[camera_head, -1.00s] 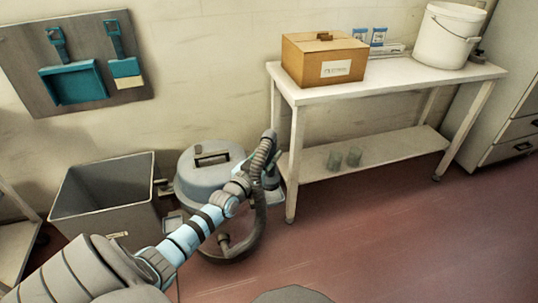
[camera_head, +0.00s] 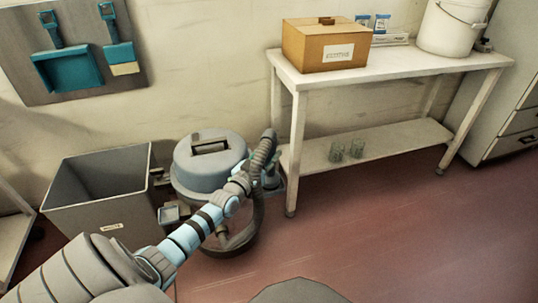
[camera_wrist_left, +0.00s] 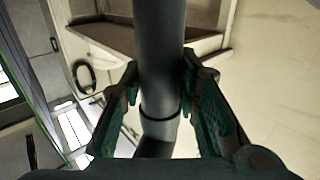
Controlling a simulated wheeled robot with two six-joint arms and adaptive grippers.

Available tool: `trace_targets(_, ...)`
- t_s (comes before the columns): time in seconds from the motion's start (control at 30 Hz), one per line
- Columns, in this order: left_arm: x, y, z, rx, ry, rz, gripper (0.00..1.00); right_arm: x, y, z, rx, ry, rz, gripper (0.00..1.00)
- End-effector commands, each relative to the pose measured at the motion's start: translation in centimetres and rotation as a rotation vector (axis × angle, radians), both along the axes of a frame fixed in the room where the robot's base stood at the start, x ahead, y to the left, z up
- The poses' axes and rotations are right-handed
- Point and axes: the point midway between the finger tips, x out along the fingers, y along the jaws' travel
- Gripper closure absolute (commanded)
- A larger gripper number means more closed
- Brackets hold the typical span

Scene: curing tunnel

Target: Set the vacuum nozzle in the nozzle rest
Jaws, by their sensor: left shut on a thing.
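The vacuum (camera_head: 207,168) is a grey drum with a black handle, standing on the floor left of the table. My left gripper (camera_head: 257,178) is at the vacuum's right side. In the left wrist view, my gripper (camera_wrist_left: 160,88) is shut on a dark grey tube, the vacuum nozzle (camera_wrist_left: 160,50), with green finger pads on both sides. The nozzle's tip is hidden in the head view. I cannot pick out the nozzle rest with certainty. My right gripper is not in view.
A grey waste bin (camera_head: 103,195) stands left of the vacuum. A white table (camera_head: 395,70) bears a cardboard box (camera_head: 326,45) and a white bucket (camera_head: 452,27). The red floor at right is clear.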

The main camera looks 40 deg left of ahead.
Motion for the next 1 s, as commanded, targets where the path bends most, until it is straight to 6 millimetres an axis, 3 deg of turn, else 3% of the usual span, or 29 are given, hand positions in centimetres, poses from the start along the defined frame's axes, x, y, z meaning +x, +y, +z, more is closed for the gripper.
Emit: trace_targets(1.0, 0.02, 0.0, -0.39, 0.001, -0.001, 0.0, 1.0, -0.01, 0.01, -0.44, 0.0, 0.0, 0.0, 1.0)
